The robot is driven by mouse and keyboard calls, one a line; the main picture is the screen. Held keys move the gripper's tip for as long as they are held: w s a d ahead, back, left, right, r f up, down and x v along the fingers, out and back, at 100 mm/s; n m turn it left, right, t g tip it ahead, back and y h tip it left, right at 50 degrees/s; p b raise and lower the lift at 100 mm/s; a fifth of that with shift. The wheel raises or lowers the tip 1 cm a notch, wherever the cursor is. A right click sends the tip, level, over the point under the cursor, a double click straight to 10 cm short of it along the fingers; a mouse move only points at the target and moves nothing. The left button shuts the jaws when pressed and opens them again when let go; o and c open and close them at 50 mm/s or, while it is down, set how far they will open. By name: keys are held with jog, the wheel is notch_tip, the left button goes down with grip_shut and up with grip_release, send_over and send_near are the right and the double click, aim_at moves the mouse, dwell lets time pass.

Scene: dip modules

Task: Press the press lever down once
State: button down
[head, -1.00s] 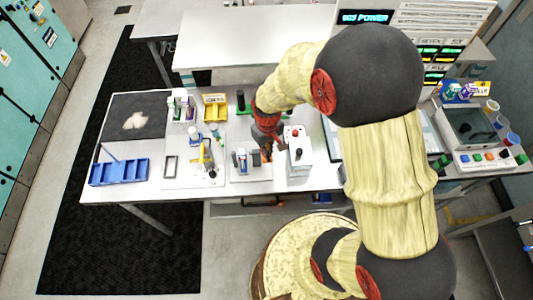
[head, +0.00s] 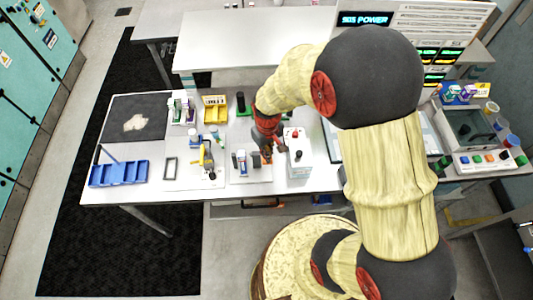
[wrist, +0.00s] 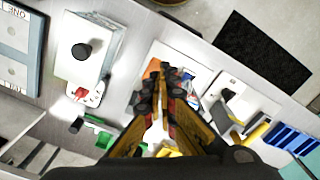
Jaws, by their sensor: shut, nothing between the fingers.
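My gripper (head: 270,151) is shut and empty, above the middle white base plate (head: 246,177). In the wrist view its orange-and-dark fingers (wrist: 160,92) point down over that plate. The fixture on this plate shows a grey post (head: 242,159) and a brown block (head: 256,160); the gripper covers part of it. I cannot make out a lever there, nor contact with one. I cannot tell which device carries the press lever.
A white box (head: 299,170) with a black knob and a red-topped part stands close to the right of my gripper. The table front edge is nearby.

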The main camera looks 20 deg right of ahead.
jog(key=shift+f, duration=0.2)
notch_tip(320, 180, down, 7)
jog(key=b, duration=0.5)
jog(key=shift+r, duration=0.15)
dwell(1.2)
jog(key=shift+r, duration=0.15)
notch_tip(320, 180, up, 13)
jog(key=p, duration=0.8)
jog(key=shift+p, duration=0.35)
dwell(0.4)
dwell(0.4)
